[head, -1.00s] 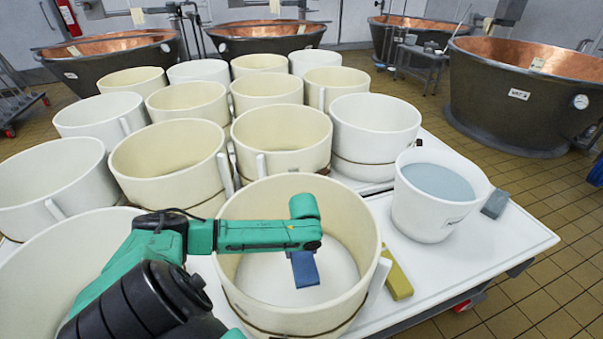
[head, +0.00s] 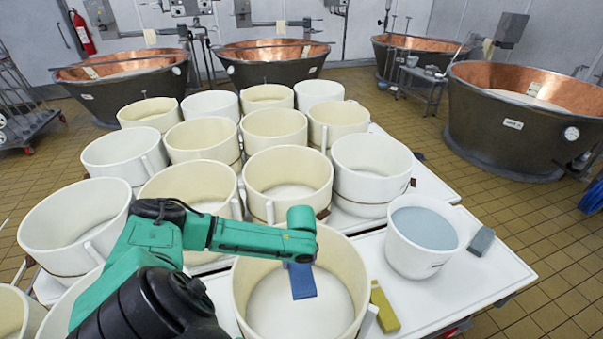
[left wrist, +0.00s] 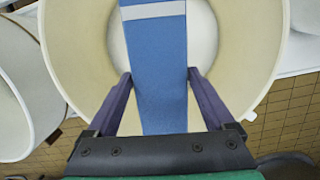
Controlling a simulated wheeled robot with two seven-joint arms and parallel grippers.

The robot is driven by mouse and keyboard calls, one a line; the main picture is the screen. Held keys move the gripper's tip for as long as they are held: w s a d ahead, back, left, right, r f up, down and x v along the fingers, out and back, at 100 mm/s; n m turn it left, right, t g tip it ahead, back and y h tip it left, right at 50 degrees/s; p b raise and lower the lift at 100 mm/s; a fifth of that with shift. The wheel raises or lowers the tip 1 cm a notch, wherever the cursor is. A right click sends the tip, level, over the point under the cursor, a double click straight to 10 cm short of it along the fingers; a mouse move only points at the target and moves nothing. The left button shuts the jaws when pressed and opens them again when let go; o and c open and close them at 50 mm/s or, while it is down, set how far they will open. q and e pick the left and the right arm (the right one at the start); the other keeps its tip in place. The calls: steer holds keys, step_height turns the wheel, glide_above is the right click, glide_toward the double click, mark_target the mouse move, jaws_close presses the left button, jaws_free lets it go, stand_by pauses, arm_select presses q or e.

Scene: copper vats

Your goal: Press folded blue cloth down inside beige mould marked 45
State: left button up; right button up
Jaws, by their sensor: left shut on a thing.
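A cream-beige round mould (head: 347,272) stands at the front of the white table, open at the top. No number can be read on it. My left gripper (left wrist: 159,76) is over the mould, pointing down. Its two dark fingers are shut on the folded blue cloth (head: 302,281), a flat strip with a pale band in the left wrist view (left wrist: 158,40). The cloth hangs within the mould's outline, and I cannot tell whether it touches the floor or wall. The fingertips are mostly hidden in the head view. My right gripper is not in view.
A white bucket of blue-grey liquid (head: 425,228) stands right of the mould. A yellow block (head: 384,307) and a grey block (head: 480,242) lie near it. Several other moulds (head: 285,180) crowd the table behind and left. Copper vats (head: 520,110) stand beyond.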

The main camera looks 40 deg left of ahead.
arm_select(q)
steer(key=b, duration=0.6)
glide_above(299, 312)
step_height(299, 312, down, 5)
steer(key=f+b, duration=0.5)
steer(key=f, duration=0.3)
steer(key=f+b, duration=0.6)
steer(key=f, duration=0.3)
steer(key=f+b, duration=0.6)
steer(key=f, duration=0.3)
steer(key=shift+s+d+f, duration=0.1)
steer(key=shift+d+f, duration=0.1)
steer(key=shift+d, duration=0.15)
steer(key=shift+f+b, duration=0.6)
steer(key=shift+f, duration=0.3)
steer(key=shift+s+f, duration=0.1)
steer(key=shift+s, duration=0.05)
stand_by(1.0)
steer(key=o, duration=1.5)
step_height(299, 312, up, 14)
steer(key=s+d+p, duration=0.1)
steer(key=p, duration=0.2)
steer(key=shift+d, duration=0.4)
